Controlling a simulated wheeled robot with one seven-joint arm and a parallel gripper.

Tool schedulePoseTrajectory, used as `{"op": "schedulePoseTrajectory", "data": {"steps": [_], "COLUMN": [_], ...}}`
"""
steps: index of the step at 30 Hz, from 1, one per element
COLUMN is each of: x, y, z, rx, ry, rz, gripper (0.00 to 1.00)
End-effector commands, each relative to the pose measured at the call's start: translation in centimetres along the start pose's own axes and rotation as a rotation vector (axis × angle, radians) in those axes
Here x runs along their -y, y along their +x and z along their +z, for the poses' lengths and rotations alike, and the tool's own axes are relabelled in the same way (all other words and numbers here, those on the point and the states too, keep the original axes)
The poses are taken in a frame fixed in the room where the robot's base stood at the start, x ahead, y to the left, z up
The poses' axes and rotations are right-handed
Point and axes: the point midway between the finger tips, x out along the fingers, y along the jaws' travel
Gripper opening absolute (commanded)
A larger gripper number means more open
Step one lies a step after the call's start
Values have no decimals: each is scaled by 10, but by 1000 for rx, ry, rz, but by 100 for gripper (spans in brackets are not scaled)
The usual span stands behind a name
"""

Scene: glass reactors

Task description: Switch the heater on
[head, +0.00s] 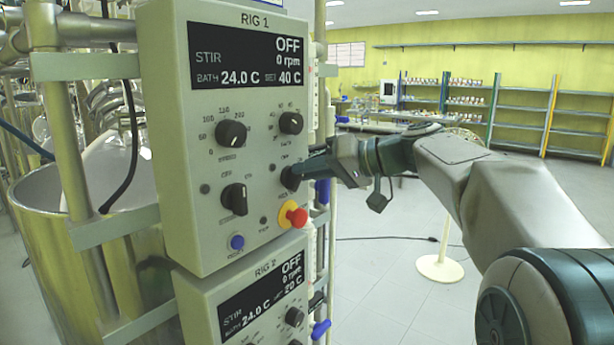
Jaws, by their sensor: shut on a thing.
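The RIG 1 control box (180,180) faces me at left centre. Its display (246,58) reads STIR OFF, 0 rpm, BATH 24.0 C, SET 40 C. A dark knob (289,180) sits low on the right side of the panel, and the small lettering around it is partly covered and hard to read; it appears to be the heater switch. My gripper (305,171) reaches in from the right and is shut on this knob. My fingers hide part of it, so its exact pointer angle cannot be told.
A red and yellow stop button (296,215) is just below my gripper. Other knobs are at upper right (291,123), upper left (231,133) and lower left (234,199). The RIG 2 box (265,290) is below.

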Motion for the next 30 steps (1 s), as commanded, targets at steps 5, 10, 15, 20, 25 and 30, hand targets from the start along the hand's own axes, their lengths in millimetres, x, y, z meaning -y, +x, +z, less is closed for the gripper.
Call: {"op": "schedulePoseTrajectory", "data": {"steps": [5,10,15,20,25,30], "x": [-5,-7,-7,-7,-7,-7], "y": [-1,-1,-1,-1,-1,-1], "z": [-1,-1,-1,-1,-1,-1], "rx": [-6,-7,-6,-7,-8,-8], "ry": [127,218,277,305,316,316], "rz": [-50,-88,-114,-126,-130,-131], "gripper": [0,0,0,0,0,0]}}
